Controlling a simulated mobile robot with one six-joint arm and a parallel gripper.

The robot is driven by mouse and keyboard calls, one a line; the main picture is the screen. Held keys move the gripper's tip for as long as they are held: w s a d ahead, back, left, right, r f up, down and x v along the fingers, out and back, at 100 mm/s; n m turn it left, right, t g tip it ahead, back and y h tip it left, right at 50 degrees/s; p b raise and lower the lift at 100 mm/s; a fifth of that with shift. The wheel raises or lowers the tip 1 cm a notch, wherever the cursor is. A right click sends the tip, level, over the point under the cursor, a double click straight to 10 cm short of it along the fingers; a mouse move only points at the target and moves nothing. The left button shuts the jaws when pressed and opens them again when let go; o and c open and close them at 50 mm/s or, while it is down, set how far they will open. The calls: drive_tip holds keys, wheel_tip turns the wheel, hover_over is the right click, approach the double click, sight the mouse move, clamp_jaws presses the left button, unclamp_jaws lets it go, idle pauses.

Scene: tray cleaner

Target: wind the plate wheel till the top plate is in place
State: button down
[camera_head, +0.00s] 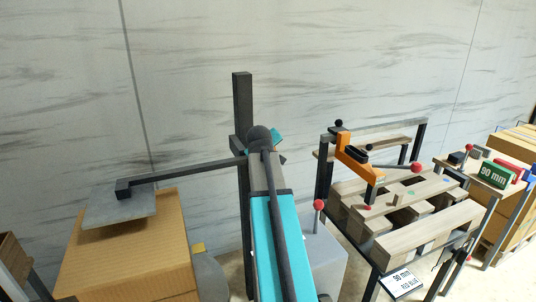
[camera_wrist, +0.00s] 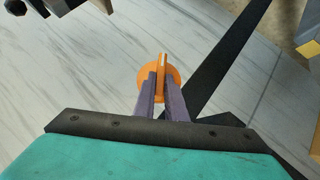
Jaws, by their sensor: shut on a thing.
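The plate wheel (camera_wrist: 175,76) is a round orange disc with a raised bar across it, in the middle of the wrist view. My gripper (camera_wrist: 160,82) is shut on that bar, one finger on each side. In the head view my own arm hides the wheel and the jaws, close to the dark upright post (camera_head: 242,105). The grey top plate (camera_head: 118,209) is at the left, under the end of a dark arm (camera_head: 190,173) from the post. It lies level over a brown cardboard stack (camera_head: 135,262); I cannot tell if they touch.
A bench frame at the right bears a wooden pallet (camera_head: 440,225) and an orange clamp-like tool (camera_head: 352,158). Red-knobbed levers stand near it. A pale wall (camera_head: 330,60) closes off the back.

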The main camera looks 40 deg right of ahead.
drive_tip(key=shift+f+h, duration=0.1)
drive_tip(key=shift+h, duration=0.2)
idle(0.4)
drive_tip(key=c, duration=1.8)
unclamp_jaws()
drive_tip(key=shift+a, duration=0.1)
drive_tip(key=b+v, duration=0.1)
drive_tip(key=v, duration=1.2)
drive_tip(key=shift+a+r, duration=0.25)
drive_tip(key=shift+a, duration=0.05)
drive_tip(key=shift+s, duration=0.1)
drive_tip(key=shift+s, duration=0.15)
